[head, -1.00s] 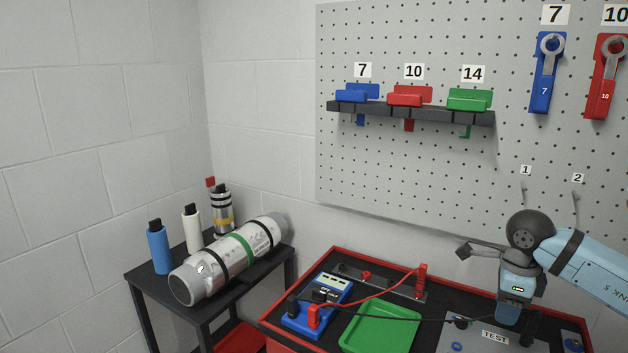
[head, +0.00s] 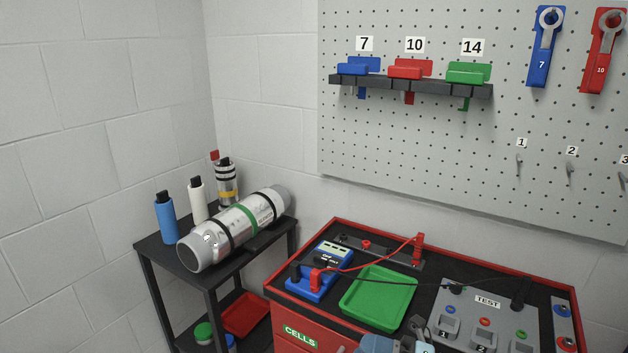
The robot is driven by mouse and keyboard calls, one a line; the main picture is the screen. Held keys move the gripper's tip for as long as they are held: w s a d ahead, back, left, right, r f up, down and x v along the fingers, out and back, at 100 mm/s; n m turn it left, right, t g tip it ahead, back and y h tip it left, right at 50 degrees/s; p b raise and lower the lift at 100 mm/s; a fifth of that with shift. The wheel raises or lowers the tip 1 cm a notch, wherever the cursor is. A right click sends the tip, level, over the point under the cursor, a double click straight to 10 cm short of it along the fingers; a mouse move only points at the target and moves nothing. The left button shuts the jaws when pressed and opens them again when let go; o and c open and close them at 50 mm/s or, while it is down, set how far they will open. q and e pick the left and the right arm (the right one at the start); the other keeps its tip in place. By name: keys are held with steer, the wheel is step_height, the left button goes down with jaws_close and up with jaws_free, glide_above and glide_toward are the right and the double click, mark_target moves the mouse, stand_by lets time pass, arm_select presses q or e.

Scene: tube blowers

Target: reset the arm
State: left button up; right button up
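A light blue and grey part of my arm (head: 378,344) shows at the bottom edge, in front of the red cabinet. It looks like my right arm, and most of it is cut off by the frame. I cannot make out its fingers clearly or see anything held. My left gripper is out of view.
The red cabinet (head: 322,219) carries a green tray (head: 378,297), a blue meter (head: 330,258) with leads, and a grey TEST panel (head: 487,302). A black shelf (head: 152,247) at left holds a metal cylinder (head: 208,250) and bottles.

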steer(key=s+d+f+m+t+h, duration=0.25)
steer(key=f+m+t+h, duration=0.35)
steer(key=m, duration=0.6)
steer(key=s+d+f+m+t+h, duration=0.1)
steer(key=d+f+m+t+h, duration=0.4)
steer(key=m, duration=0.6)
steer(key=s+d+f+m+g+h, duration=0.2)
steer(key=s+f+m+g+h, duration=0.35)
steer(key=s+f+m, duration=0.6)
arm_select(q)
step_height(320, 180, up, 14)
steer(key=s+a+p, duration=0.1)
steer(key=p, duration=1.6)
arm_select(e)
step_height(320, 180, up, 13)
steer(key=s+d+n, duration=0.1)
steer(key=n, duration=0.1)
steer(key=shift+n, duration=0.35)
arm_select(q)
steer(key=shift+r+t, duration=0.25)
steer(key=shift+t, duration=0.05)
